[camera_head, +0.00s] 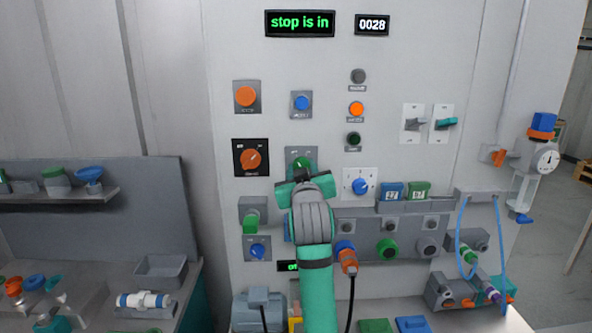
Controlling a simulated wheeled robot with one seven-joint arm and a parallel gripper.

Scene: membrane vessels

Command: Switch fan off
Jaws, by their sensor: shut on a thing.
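My gripper (302,174) is at a grey plate (292,155) on the wall panel. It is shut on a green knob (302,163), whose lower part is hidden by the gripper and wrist. I cannot read the plate's label or the knob's setting. Which control belongs to the fan cannot be told from the lettering. A small display (290,266) low on the panel shows green letters, partly hidden by my arm. The upper display (300,23) reads "stop is in".
An orange rotary knob (254,158) is left of the gripper and a blue-knob dial (361,186) right of it. A blue button (301,102) is above. An orange plug (348,260) with a black cable hangs close beside my arm.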

